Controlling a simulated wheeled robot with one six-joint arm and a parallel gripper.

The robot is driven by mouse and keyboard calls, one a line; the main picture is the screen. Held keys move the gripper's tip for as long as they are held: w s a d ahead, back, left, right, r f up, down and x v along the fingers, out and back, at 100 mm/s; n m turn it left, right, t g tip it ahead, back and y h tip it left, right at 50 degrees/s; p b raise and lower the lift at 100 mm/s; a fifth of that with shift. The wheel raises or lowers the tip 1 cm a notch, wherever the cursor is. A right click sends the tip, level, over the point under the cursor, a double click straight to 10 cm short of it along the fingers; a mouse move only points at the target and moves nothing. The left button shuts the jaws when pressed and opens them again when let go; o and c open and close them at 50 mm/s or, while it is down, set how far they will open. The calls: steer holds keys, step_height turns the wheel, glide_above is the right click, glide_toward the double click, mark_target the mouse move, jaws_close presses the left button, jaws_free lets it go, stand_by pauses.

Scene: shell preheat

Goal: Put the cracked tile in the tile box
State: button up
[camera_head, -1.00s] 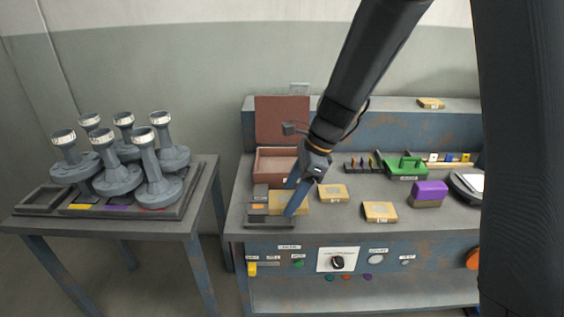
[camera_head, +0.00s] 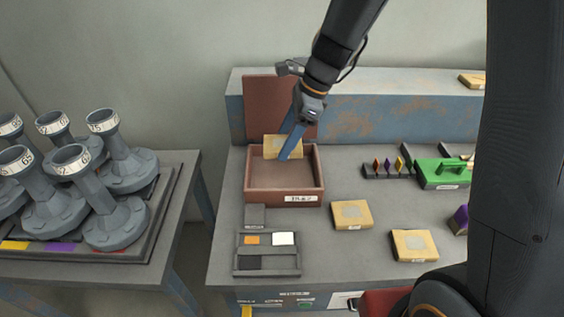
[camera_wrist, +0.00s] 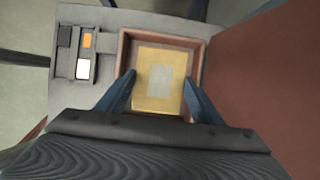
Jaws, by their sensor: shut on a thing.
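My gripper (camera_head: 290,148) is shut on a yellowish tile (camera_head: 282,142) with a pale grey square on its face. The tile is over the back part of the open brown tile box (camera_head: 284,199). In the wrist view the tile (camera_wrist: 146,103) sits between the two blue fingers and within the outline of the box (camera_wrist: 205,52). I cannot tell how high it is above the box floor. No crack is clear at this size. The visible box floor is bare, and its lid (camera_head: 262,105) stands open behind.
A small grey tray (camera_head: 268,272) with orange, white and black pieces is in front of the box. Two similar tiles (camera_head: 352,214) (camera_head: 413,245) lie to the right, and another (camera_head: 472,80) on the back ledge. A green tool (camera_head: 443,172) is farther right. Grey flasks (camera_head: 120,225) stand on the left table.

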mark_target(281, 176)
step_height(281, 176, down, 10)
steer(key=shift+r+p, duration=0.1)
steer(key=shift+p, duration=0.35)
steer(key=shift+f, duration=0.2)
steer(key=o, duration=1.3)
steer(key=shift+c, duration=0.2)
steer(key=shift+r, duration=0.1)
